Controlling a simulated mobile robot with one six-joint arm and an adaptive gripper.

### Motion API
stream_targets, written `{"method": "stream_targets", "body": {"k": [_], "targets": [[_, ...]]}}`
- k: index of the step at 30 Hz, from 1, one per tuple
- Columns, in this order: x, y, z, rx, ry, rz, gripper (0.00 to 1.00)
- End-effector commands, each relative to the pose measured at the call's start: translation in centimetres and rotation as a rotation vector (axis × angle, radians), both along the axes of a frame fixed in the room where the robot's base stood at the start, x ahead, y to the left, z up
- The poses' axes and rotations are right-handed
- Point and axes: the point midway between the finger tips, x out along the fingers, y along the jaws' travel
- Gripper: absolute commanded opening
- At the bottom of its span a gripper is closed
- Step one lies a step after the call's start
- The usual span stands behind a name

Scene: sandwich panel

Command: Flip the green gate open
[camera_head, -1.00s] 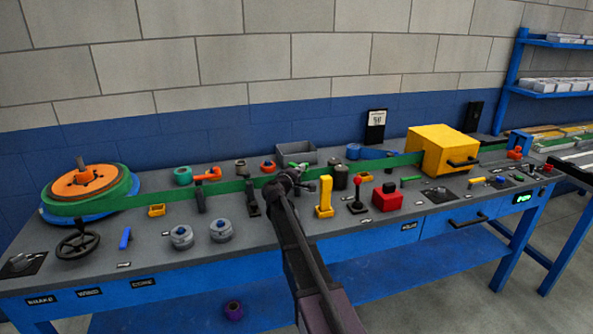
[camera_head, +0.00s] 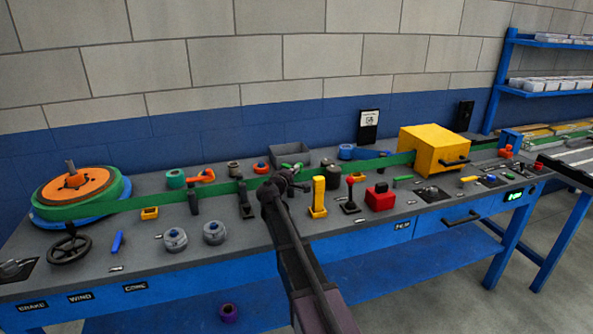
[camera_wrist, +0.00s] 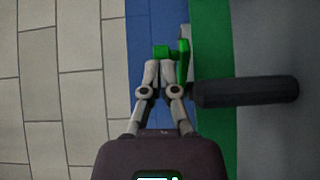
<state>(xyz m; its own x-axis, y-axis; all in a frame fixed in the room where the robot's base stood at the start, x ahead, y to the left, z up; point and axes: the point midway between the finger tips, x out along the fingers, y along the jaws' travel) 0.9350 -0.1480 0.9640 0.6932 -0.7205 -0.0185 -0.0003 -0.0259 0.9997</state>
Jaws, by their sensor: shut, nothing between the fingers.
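The green gate (camera_wrist: 181,60) shows in the wrist view just beyond my fingertips, as a narrow green bar with a short green block at its end. In the head view a small green part (camera_head: 288,166) shows just behind my gripper and is partly hidden by it. My gripper (camera_wrist: 159,66) is shut and empty. Its fingertips are very close to the green block; I cannot tell whether they touch. In the head view my gripper (camera_head: 295,182) is over the middle of the bench, by the green strip (camera_head: 225,188).
A dark post (camera_wrist: 246,91) stands close to the right of my fingers in the wrist view. A yellow upright (camera_head: 318,197), a red-knobbed lever (camera_head: 350,195) and a red block (camera_head: 380,198) stand to the right. An orange reel (camera_head: 75,184) is far left, a yellow box (camera_head: 425,150) right.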

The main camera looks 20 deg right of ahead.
Motion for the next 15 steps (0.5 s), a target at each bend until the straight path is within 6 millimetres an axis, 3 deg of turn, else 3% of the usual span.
{"method": "stream_targets", "body": {"k": [9, 15], "targets": [[-1.2, 3.1, 0.1, 0.000, 0.000, 0.000, 0.00], [-5.0, 4.2, 0.2, 0.000, 0.000, 0.000, 0.00]]}}
